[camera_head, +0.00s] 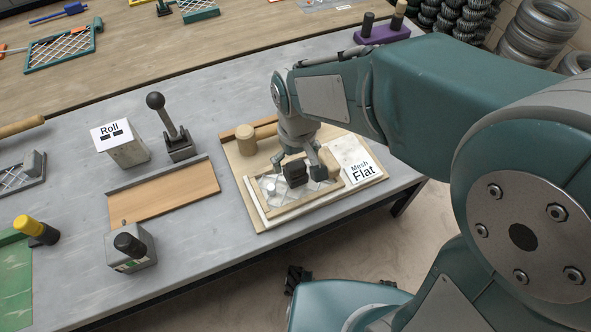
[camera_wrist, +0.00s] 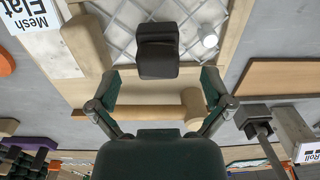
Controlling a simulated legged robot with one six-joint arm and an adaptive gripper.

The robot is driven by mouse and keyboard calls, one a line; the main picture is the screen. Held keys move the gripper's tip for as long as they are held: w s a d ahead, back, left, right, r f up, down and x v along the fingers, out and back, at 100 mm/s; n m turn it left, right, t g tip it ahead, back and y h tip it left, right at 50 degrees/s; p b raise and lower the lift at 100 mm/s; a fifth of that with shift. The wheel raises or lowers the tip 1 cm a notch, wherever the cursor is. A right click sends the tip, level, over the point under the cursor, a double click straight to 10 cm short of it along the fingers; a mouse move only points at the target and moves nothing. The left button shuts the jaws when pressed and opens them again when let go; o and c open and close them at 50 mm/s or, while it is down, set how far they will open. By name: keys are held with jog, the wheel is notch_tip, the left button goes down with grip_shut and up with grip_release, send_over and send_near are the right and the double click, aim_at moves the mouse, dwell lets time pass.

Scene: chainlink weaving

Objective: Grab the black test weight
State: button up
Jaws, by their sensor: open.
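The black test weight (camera_head: 295,173) stands on a mesh panel inside a wooden frame (camera_head: 300,203). In the wrist view the weight (camera_wrist: 157,62) is a dark block in the upper middle, over the mesh. My gripper (camera_head: 301,164) is low over the frame, close to the weight. In the wrist view my gripper (camera_wrist: 161,80) has its fingers spread wide, with the weight just beyond the gap between the tips. Nothing is held. Whether a finger touches the weight cannot be told.
A wooden mallet (camera_head: 246,139) lies behind the frame; its handle (camera_wrist: 150,112) crosses between my fingers in the wrist view. A small pale cylinder (camera_wrist: 208,36) lies on the mesh beside the weight. A "Mesh Flat" card (camera_head: 352,161) is right; a wooden board (camera_head: 165,193) and lever (camera_head: 170,125) are left.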

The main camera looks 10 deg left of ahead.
aim_at(296, 164)
notch_tip(296, 164, down, 4)
jog(key=shift+w+r, duration=0.15)
jog(key=shift+r, duration=0.05)
jog(key=shift+c, duration=0.3)
